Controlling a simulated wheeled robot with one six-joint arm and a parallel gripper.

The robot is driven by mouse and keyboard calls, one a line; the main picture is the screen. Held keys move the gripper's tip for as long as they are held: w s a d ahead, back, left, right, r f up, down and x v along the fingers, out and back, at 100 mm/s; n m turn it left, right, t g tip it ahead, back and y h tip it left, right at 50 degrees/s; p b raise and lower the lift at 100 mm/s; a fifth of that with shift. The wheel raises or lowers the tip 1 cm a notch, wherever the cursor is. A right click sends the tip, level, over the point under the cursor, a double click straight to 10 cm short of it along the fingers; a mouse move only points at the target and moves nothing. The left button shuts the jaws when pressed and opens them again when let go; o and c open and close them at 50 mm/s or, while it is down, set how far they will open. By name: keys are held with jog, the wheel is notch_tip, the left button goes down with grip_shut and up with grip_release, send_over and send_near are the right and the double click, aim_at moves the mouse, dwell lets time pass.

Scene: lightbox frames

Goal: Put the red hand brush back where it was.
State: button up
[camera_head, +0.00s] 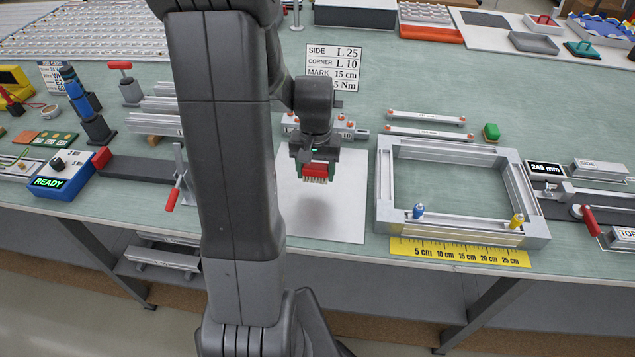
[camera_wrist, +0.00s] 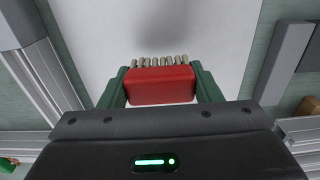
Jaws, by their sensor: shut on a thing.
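The red hand brush (camera_head: 316,170) is held in my gripper (camera_head: 315,165) above a white board (camera_head: 342,215) on the bench, with its pale bristles pointing down. In the wrist view the red brush body (camera_wrist: 162,86) sits between the two green fingers of my gripper (camera_wrist: 161,88), which are shut on it. Its bristles show along the far side. A soft shadow lies on the white board below the brush, so it is clear of the surface. My own arm hides part of the bench left of the board.
An aluminium frame (camera_head: 384,190) stands right of the board, with a yellow ruler (camera_head: 460,252) along its front. A sign (camera_head: 333,67) and metal bars (camera_head: 430,117) are behind. A small green-topped block (camera_head: 491,131) sits behind the frame. Blue READY box (camera_head: 55,180) is at left.

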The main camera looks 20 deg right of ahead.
aim_at(316, 191)
jog(key=shift+f, duration=2.1)
jog(key=shift+f, duration=0.15)
jog(key=o, duration=1)
notch_tip(316, 191, up, 12)
jog(key=shift+r, duration=0.2)
